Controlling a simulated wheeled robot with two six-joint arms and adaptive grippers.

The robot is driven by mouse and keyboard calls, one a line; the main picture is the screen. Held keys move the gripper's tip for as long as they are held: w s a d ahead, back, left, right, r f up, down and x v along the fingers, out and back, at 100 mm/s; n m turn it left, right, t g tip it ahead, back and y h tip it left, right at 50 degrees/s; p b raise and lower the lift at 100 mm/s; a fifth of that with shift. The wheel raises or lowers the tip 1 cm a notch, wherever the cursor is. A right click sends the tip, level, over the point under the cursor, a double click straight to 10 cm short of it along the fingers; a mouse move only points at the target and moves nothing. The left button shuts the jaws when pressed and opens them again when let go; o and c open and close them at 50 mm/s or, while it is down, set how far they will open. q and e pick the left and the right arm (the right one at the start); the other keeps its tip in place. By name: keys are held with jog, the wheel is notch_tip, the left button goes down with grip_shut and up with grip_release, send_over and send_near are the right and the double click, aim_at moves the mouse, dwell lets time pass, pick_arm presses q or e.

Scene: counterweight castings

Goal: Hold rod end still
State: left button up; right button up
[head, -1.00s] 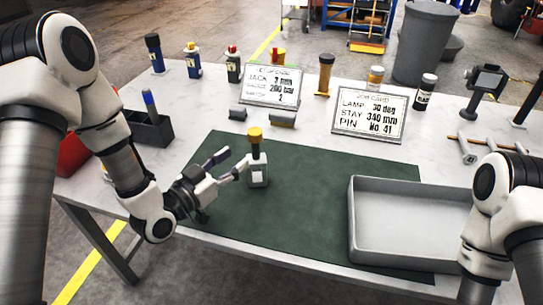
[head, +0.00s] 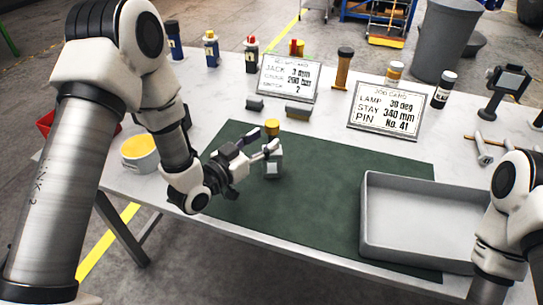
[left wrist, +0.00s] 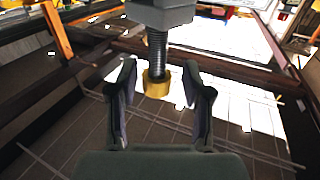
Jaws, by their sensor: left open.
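A small grey block (head: 272,166) with a pale label stands on the green mat (head: 320,205). An upright rod with a yellow end (head: 272,127) rises from it. In the left wrist view the threaded rod (left wrist: 157,48) runs from the grey block (left wrist: 160,13) at the top to the brass-yellow end (left wrist: 157,86). My left gripper (head: 266,140) is open at rod height, its fingers reaching in from the left and partly hiding the rod. In the left wrist view its fingers (left wrist: 160,95) stand on either side of the rod end, with gaps visible. My right gripper is outside the frame.
A grey tray (head: 420,258) sits on the right of the mat. Two cards (head: 288,78) (head: 385,109), small blocks and several bottles stand behind. A yellow-topped tub (head: 140,153) is beside my left arm. The mat's middle is clear.

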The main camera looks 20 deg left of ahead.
aim_at(270, 137)
pick_arm(q)
jog(key=x, duration=0.3)
jog(key=shift+w+d+r, duration=0.15)
jog(key=shift+d, duration=0.15)
jog(key=shift+a, duration=0.15)
grip_shut()
jog(key=shift+r+p, duration=0.15)
jog(key=shift+p, duration=0.2)
